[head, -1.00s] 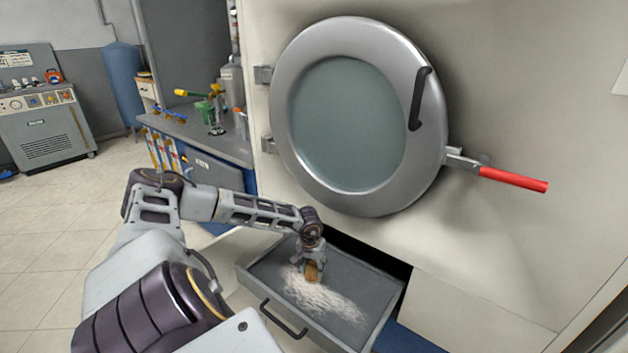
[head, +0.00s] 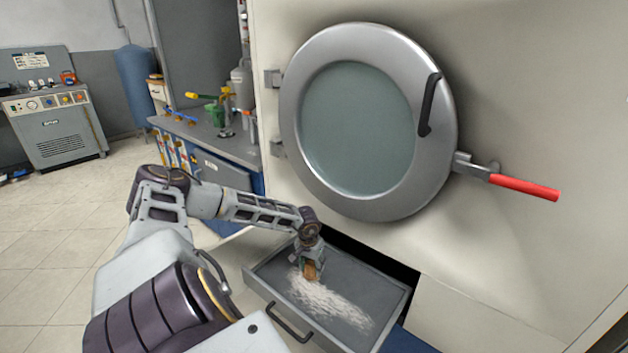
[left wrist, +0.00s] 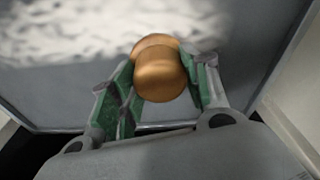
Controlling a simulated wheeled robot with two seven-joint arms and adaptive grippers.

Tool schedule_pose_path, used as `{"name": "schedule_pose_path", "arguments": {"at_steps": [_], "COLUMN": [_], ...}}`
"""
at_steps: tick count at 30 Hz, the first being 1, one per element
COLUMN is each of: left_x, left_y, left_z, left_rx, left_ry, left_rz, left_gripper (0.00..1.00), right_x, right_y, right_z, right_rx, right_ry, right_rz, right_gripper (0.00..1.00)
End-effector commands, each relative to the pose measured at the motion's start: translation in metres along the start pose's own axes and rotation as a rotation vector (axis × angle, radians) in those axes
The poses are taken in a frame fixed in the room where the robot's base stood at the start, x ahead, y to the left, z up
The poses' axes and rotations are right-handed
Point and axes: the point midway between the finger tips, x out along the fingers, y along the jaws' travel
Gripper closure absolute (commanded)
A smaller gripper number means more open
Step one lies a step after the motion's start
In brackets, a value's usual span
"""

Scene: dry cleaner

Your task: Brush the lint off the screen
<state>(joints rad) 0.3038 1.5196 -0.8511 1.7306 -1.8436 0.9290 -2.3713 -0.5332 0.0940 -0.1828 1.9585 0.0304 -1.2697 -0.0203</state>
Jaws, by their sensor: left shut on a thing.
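The screen is the grey floor of an open drawer (head: 366,283) below the round machine door. A pale patch of lint (head: 330,302) lies across its middle, stretching toward the lower right. My left gripper (head: 310,268) is over the left part of the drawer, shut on the brown wooden handle of a brush (head: 311,271). In the left wrist view the rounded handle (left wrist: 160,72) sits between the green-padded fingers, with the lint (left wrist: 70,35) beyond it. The bristles are hidden, so I cannot tell whether they touch the screen. My right gripper is not in view.
A large round door (head: 295,100) with a red lever (head: 525,187) is shut above the drawer. The drawer has a dark front handle (head: 288,322). A workbench (head: 215,140) with bottles and tools stands at the back left. Tiled floor (head: 50,240) is open at left.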

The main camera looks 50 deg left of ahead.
Motion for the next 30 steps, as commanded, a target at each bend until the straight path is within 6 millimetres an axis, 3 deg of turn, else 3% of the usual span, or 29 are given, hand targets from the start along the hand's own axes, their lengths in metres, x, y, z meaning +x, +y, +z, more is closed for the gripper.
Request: {"name": "schedule_pose_path", "arguments": {"at_steps": [13,30], "left_x": [0.001,0.000], "left_y": [-0.005,-0.034], "left_z": [0.000,-0.007], "left_rx": [-0.001,0.000], "left_ry": [-0.003,-0.002], "left_rz": [-0.004,-0.004], "left_gripper": [0.83,0.83], "right_x": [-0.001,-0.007], "right_y": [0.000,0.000], "right_z": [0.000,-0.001], "right_rx": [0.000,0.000], "right_ry": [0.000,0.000], "right_rz": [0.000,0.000], "right_gripper": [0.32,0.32]}}
